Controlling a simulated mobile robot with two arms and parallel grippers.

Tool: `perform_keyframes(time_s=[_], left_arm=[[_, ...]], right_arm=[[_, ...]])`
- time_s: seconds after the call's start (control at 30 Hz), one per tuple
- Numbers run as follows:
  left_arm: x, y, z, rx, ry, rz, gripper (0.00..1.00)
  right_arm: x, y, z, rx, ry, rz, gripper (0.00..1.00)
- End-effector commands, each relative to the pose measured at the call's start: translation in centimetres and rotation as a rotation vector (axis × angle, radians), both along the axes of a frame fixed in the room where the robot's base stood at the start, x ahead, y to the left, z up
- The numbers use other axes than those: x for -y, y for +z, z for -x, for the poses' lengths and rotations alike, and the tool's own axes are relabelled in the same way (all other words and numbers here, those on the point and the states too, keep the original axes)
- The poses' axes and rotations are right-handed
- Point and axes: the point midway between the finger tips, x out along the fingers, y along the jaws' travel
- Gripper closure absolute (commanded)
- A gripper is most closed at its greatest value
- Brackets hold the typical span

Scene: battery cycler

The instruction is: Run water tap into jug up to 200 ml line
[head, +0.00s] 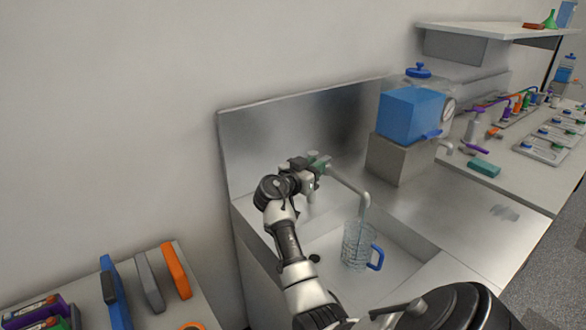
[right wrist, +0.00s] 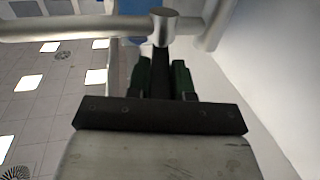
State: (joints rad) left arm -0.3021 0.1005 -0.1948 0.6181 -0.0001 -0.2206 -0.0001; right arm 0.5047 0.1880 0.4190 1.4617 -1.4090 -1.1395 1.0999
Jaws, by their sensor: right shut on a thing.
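The metal tap (head: 352,187) stands at the back of the sink, its spout reaching right and bending down. The clear jug (head: 352,248) with a blue handle stands upright in the sink under the spout end. A thin bluish streak runs from the spout into the jug and looks like water; the level and the 200 ml line are too small to read. My right gripper (head: 319,164) is shut on the tap's lever. In the right wrist view its green fingers (right wrist: 165,80) are on either side of the dark lever (right wrist: 161,72), below the tap's metal pipe (right wrist: 85,27). My left gripper is out of view.
The steel sink (head: 312,243) has free floor left of the jug. A blue box (head: 408,113) sits on a grey block at the right back. A side table with orange, grey and blue items (head: 177,270) is at lower left.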

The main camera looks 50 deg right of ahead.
Motion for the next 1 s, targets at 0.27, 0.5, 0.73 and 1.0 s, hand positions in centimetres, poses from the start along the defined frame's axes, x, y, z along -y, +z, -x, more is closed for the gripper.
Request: perform_keyframes(time_s=[0.27, 0.5, 0.73, 1.0], left_arm=[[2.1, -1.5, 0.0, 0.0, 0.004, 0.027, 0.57], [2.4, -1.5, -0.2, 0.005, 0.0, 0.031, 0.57], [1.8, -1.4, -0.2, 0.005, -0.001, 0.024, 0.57], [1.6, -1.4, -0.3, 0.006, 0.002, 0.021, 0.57]], right_arm=[[-0.2, -0.4, 0.7, -0.003, 0.185, -0.002, 1.0], [-0.2, -0.3, 1.0, -0.004, 0.25, -0.001, 1.0], [-0.2, -0.3, 1.0, -0.004, 0.249, -0.001, 1.0], [-0.2, -0.1, 0.9, -0.002, 0.248, 0.002, 0.53]])
